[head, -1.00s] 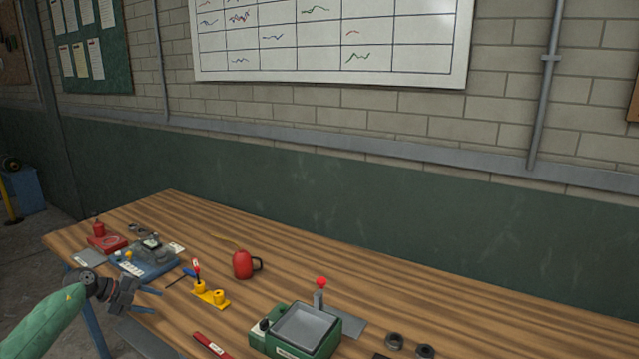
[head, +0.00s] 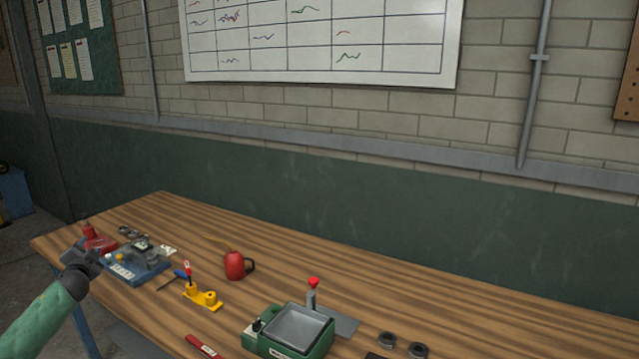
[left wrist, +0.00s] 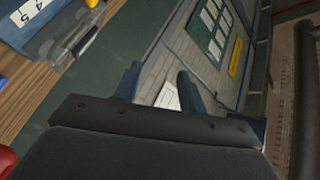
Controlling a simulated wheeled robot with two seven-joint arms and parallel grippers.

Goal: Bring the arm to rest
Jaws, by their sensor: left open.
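My left arm comes in from the lower left of the head view, with its green sleeve and dark wrist. My left gripper (head: 88,250) is by the left end of the wooden bench, in front of the blue tray (head: 150,272) as I see it. In the left wrist view the two blue-grey fingers (left wrist: 158,88) stand apart with nothing between them. Beyond them are the wall and pinned sheets. My right arm and gripper are not in view.
The wooden bench (head: 420,308) carries a red oil can (head: 235,265), a yellow holder (head: 203,298), a green box with a grey basin (head: 290,330) and dark rings (head: 387,341). A red-topped item (head: 90,232) stands near the gripper. The bench's back right is clear.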

